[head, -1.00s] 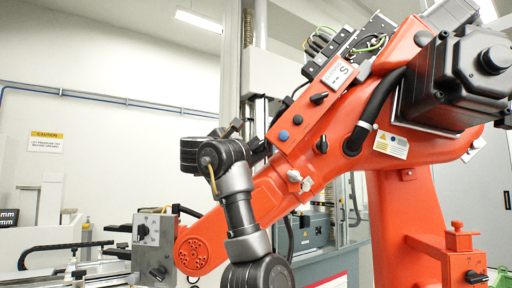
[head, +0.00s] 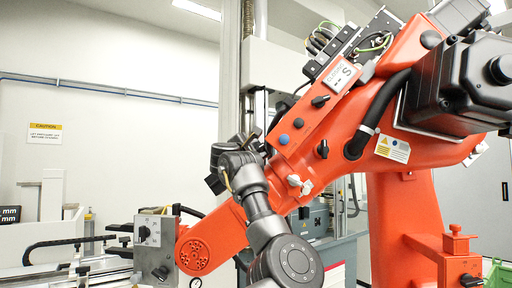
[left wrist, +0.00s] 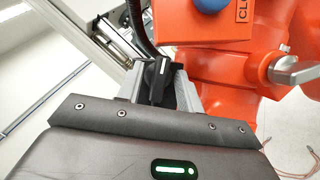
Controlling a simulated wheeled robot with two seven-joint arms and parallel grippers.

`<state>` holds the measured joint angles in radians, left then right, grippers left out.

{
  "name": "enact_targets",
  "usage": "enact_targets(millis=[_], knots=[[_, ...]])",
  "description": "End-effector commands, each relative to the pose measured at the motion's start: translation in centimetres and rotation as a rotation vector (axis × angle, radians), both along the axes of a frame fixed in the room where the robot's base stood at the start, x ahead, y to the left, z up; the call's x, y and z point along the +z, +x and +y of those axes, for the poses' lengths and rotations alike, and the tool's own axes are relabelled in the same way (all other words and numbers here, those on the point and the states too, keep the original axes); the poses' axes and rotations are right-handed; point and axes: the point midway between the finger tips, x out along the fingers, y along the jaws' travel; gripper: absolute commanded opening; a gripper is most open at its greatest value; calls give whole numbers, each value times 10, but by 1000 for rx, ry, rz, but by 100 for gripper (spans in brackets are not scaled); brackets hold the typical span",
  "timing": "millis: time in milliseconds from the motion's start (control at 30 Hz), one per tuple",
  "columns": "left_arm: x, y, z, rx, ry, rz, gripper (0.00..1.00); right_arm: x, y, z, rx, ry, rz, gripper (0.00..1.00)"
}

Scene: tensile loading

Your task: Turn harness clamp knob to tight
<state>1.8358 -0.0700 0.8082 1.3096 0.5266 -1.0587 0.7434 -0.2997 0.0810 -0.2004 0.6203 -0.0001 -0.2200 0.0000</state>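My left gripper (head: 256,140) is at the left edge of the orange machine arm's control panel in the head view. In the left wrist view, a black knob-like piece (left wrist: 156,80) sits between the grey fingers of the left gripper (left wrist: 160,76); whether they press on it is unclear. In the head view this spot is hidden by the gripper. The panel carries a black knob (head: 320,100) beside a white label (head: 341,74), a blue button (head: 284,139), and another black knob (head: 323,149). My right gripper is not in view.
The large orange arm (head: 340,140) fills the middle and right. A pale lever (head: 298,185) sticks out below the panel; a silver lever (left wrist: 292,70) shows in the wrist view. A grey box with a dial (head: 150,235) stands lower left. The upper left is open.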

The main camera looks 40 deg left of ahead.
Motion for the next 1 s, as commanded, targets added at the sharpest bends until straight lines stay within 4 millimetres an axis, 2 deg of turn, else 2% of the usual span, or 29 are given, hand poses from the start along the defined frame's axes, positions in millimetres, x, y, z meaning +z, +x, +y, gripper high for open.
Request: enact_targets(millis=[167,433,633,1000], knots=[[0,0,0,0,0,0,35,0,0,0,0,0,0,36],[0,0,0,0,0,0,0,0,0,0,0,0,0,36],[-1,-1,1,1,30,21,0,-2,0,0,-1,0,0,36],[0,0,1,1,293,193,0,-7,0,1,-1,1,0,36]])
